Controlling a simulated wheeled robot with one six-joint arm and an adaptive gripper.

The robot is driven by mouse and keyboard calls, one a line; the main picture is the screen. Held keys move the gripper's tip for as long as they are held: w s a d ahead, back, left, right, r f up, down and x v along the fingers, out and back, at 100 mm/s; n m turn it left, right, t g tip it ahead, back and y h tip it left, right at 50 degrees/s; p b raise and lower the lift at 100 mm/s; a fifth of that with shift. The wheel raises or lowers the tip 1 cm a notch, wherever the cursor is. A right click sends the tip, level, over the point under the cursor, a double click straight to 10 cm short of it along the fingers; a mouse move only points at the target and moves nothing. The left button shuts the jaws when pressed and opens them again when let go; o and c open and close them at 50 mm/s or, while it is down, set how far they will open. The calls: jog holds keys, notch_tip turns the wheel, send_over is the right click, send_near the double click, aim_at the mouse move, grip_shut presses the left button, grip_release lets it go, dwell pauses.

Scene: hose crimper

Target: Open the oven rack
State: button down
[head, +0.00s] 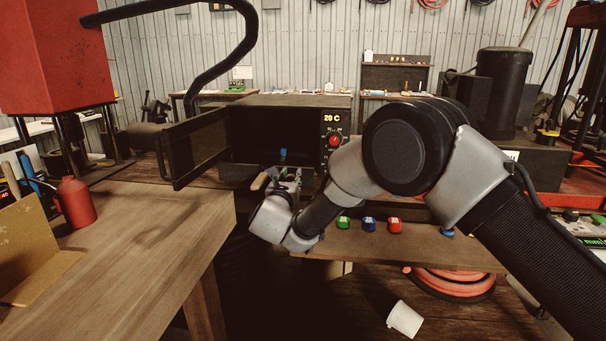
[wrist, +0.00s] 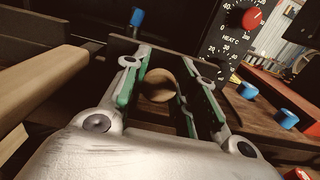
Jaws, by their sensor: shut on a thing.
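The oven (head: 285,104) is a dark box with a display reading 20 C and a red knob, which also shows in the wrist view (wrist: 251,18). Its door (head: 196,147) stands open, swung to the left. My gripper (head: 284,173) is at the lower front of the oven opening. In the wrist view my gripper (wrist: 170,62) has its green-lined fingers either side of a rounded tan handle (wrist: 158,86) and is shut on it. A small blue object (head: 283,153) stands behind the fingers, also in the wrist view (wrist: 137,18). The rack itself is mostly hidden.
A wooden table (head: 150,215) fills the left, with a red bottle (head: 75,202) on it. Green (head: 343,222), blue (head: 369,224) and red (head: 395,226) pieces sit on a ledge below the oven. A white cup (head: 404,318) lies tipped lower down.

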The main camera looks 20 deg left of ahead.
jog(key=v, duration=1.3)
jog(key=c, duration=1.1)
grip_release()
jog(key=v, duration=1.2)
jog(key=shift+s+a, duration=0.1)
